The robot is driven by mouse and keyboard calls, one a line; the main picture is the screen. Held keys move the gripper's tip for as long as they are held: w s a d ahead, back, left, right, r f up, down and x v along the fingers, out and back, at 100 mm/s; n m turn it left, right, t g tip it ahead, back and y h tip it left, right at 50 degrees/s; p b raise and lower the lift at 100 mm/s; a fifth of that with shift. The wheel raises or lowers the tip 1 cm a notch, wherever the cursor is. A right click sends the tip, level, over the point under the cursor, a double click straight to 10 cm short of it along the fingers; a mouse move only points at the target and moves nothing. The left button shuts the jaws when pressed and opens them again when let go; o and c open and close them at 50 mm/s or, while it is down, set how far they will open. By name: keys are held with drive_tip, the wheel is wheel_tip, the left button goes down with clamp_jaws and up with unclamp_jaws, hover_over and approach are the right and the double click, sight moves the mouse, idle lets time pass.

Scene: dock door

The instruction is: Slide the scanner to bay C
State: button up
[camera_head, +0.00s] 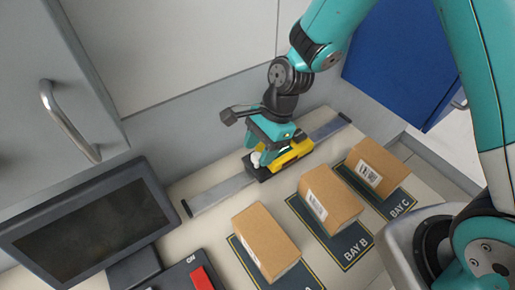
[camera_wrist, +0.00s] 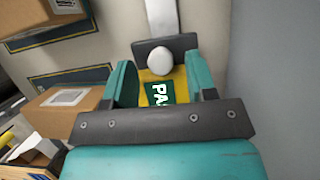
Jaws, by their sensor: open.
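The scanner (camera_head: 292,153) is a yellow and black carriage with a white knob (camera_head: 257,159), sitting on a grey metal rail (camera_head: 215,195). It stands on the right half of the rail, short of the rail's right end near bay C (camera_head: 402,205). My gripper (camera_head: 264,148) is down over the scanner. In the wrist view its teal fingers (camera_wrist: 163,82) are apart, one on each side of the yellow body (camera_wrist: 150,75). The knob (camera_wrist: 160,59) shows just beyond them. I cannot tell whether the fingers touch the scanner.
Cardboard boxes stand on the mats of bay A (camera_head: 265,240), bay B (camera_head: 330,199) and bay C (camera_head: 376,166), in front of the rail. A dark monitor (camera_head: 90,228) and a red switch (camera_head: 201,279) are at the left. The rail right of the scanner looks clear.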

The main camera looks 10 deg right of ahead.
drive_tip(key=shift+s+a+f, duration=0.15)
drive_tip(key=shift+a+f, duration=0.1)
drive_tip(key=shift+f, duration=0.4)
